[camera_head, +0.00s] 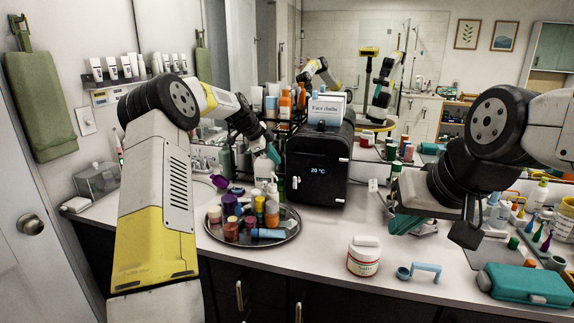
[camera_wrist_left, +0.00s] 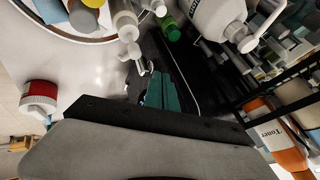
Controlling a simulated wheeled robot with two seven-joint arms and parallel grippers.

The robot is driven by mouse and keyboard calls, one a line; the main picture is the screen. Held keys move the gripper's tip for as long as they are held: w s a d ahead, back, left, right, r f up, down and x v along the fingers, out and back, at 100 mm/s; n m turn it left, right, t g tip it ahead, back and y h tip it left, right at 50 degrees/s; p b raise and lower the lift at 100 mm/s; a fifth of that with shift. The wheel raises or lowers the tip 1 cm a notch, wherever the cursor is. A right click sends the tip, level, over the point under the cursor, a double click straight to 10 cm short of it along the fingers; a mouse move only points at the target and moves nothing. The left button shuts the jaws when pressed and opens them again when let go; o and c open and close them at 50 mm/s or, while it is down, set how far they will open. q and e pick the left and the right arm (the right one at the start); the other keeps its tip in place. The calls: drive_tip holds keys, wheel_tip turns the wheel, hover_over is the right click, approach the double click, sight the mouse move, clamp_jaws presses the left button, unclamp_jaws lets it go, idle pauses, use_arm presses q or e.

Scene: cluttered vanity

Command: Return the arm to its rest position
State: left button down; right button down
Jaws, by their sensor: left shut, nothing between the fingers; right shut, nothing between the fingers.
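My left arm reaches in from the left over the counter. My right arm comes in from the right. Its gripper (camera_head: 405,224) is shut and empty, low over the counter to the right of the black box, partly hidden by its own wrist.
A round metal tray (camera_head: 294,234) holds several bottles and jars. The black box (camera_head: 318,172) stands behind it. A white jar with a red label (camera_head: 363,256), a light-blue handled item (camera_head: 420,271) and a teal case (camera_head: 528,285) stand along the front right. A crowded rack is behind.

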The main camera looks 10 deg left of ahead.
use_arm(q)
drive_tip(key=shift+v, duration=1.2)
drive_tip(key=s+d+r+n+y, duration=0.1)
drive_tip(key=s+d+r+n, duration=0.15)
drive_tip(key=s+r, duration=0.55)
drive_tip(key=s+d+r+n+y, duration=0.1)
drive_tip(key=s+r+n+y, duration=0.2)
drive_tip(key=s, duration=1)
drive_tip(key=s+f+n, duration=0.2)
drive_tip(key=s+n, duration=0.4)
drive_tip(key=s, duration=0.7)
drive_tip(key=s+a+f+n+h, duration=0.1)
drive_tip(key=s+n, duration=0.4)
drive_tip(key=s, duration=0.8)
drive_tip(key=shift+a+f+n+t, duration=0.35)
drive_tip(key=shift+f+t, duration=0.05)
drive_tip(key=shift+f, duration=0.4)
